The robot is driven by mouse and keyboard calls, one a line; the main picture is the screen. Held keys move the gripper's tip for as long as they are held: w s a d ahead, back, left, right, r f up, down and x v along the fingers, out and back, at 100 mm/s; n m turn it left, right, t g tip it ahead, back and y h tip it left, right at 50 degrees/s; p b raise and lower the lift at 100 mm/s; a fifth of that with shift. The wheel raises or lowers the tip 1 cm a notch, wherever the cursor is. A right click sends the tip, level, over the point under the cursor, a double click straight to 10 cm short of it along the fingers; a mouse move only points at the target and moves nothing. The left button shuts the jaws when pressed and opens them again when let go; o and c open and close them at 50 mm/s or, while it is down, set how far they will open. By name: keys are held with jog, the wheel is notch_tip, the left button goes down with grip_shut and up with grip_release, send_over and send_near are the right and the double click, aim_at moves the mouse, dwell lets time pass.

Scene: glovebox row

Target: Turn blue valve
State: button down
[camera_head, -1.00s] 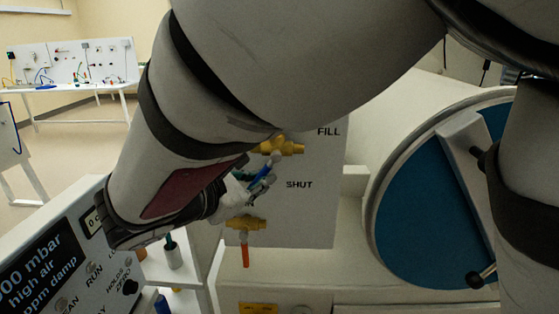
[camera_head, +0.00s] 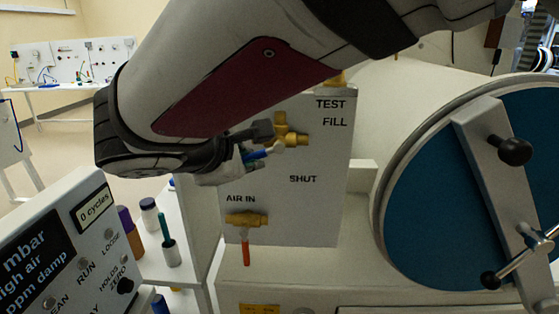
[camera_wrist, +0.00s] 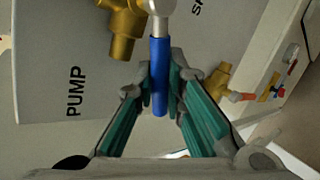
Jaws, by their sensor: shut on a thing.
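The blue valve has a brass body (camera_head: 290,132) on the grey panel and a blue lever handle (camera_head: 257,154). The handle points left, nearly level and tilted slightly down, in the head view. My gripper (camera_head: 248,150) is shut on the blue handle from the left. In the wrist view the blue handle (camera_wrist: 159,76) stands between the green-padded fingers of my gripper (camera_wrist: 160,88), with its free end reaching past the tips toward the palm. The forearm hides the panel's upper left, and the PUMP label shows only in the wrist view.
A brass valve with a red handle (camera_head: 245,252) hangs below, by AIR IN. The panel (camera_head: 318,205) carries TEST, FILL and SHUT labels. A round blue door (camera_head: 440,220) with clamp knobs is at right. A control box (camera_head: 60,250) and bottles on a shelf are at left.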

dwell(0.3)
jog(key=c, duration=1.6)
grip_release()
jog(key=shift+c, duration=0.2)
